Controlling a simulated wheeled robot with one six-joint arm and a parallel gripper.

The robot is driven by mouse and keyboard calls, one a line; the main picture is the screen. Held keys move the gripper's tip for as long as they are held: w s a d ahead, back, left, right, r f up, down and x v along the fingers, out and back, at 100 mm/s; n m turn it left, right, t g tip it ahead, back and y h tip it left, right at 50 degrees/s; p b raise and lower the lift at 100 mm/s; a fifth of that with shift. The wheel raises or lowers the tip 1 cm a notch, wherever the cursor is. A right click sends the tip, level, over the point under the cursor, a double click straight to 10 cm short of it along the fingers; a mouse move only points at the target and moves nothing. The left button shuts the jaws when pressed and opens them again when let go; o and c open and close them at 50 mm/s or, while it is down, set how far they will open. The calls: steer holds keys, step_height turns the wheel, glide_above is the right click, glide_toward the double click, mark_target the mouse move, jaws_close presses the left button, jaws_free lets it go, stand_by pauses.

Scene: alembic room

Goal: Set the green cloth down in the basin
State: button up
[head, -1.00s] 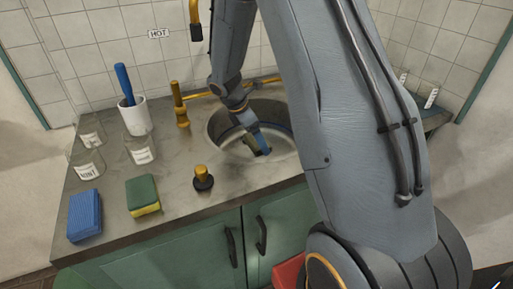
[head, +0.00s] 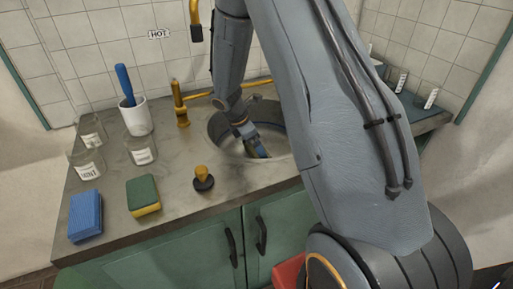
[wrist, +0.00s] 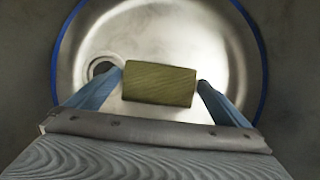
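The green cloth (wrist: 160,83) shows in the wrist view as an olive-green, block-like folded piece between the two blue fingers. My gripper (wrist: 160,80) is shut on it, with a fingertip against each short side. The round metal basin (wrist: 205,30) lies below, with a blue rim and a dark drain hole at left. In the head view my gripper (head: 259,151) reaches down into the basin (head: 218,128). There the cloth is hidden by my arm and the fingers. I cannot tell whether the cloth touches the basin floor.
A green-yellow sponge (head: 143,195), a blue sponge (head: 86,215), a brass-topped stopper (head: 203,178), a white cup (head: 136,116) with a blue-handled tool and glass jars (head: 86,160) stand left of the basin. A brass tap (head: 195,20) hangs above.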

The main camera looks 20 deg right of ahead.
steer(key=b+v, duration=0.1)
steer(key=v, duration=1.1)
steer(key=shift+r, duration=0.2)
steer(key=shift+s, duration=0.15)
